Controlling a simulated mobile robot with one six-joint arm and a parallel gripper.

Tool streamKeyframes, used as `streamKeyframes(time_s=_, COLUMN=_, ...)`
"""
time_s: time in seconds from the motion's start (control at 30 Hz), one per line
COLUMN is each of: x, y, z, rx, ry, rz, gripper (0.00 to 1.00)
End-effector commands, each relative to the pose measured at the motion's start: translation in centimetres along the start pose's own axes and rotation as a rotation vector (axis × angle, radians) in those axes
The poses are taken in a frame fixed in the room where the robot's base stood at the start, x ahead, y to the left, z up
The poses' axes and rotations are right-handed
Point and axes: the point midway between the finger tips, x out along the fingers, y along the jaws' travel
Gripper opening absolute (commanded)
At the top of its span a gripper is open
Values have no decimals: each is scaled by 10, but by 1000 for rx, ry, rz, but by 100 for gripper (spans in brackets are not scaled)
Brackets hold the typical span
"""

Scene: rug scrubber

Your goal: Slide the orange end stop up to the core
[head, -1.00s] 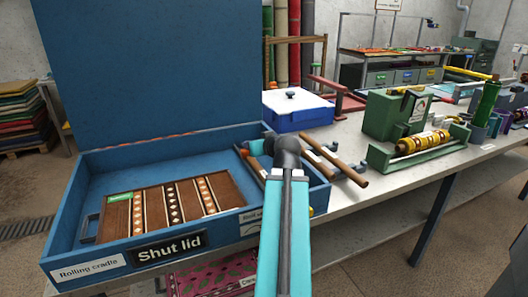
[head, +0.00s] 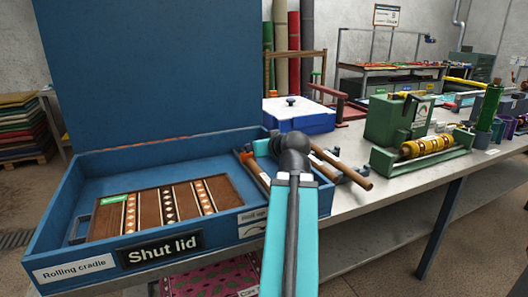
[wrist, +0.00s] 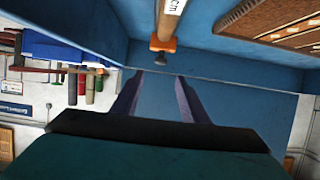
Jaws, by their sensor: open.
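The orange end stop (wrist: 163,44) shows at the top middle of the wrist view, around the near end of a pale rod with printed marks (wrist: 171,18). A dark knob (wrist: 160,59) sits just beyond the stop. My gripper (wrist: 158,77) is open and empty, its two dark fingers apart, just below the stop in the picture and not touching it. In the head view, the orange piece (head: 246,156) and rod lie at the right end of the blue box, partly behind my arm. My gripper is hidden there. I cannot clearly make out the core.
The blue box (head: 190,230) has its lid standing up behind and a patterned brown panel (head: 150,207) inside. Wooden rods (head: 345,172) and a blue-white case (head: 300,116) are to its right. A green roller stand (head: 430,155) is farther right on the bench.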

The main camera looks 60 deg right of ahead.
Motion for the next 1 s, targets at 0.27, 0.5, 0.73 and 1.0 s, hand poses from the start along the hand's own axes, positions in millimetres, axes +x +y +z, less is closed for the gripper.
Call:
streamKeyframes(time_s=0.27, x=-18, y=1, z=2, rx=0, ry=2, rz=2, gripper=40)
streamKeyframes(time_s=0.5, x=-30, y=0, z=2, rx=0, ry=1, rz=1, gripper=40)
streamKeyframes(time_s=0.73, x=-34, y=0, z=1, rx=1, ry=0, rz=1, gripper=40)
streamKeyframes(time_s=1.0, x=-34, y=0, z=0, rx=0, ry=0, rz=1, gripper=40)
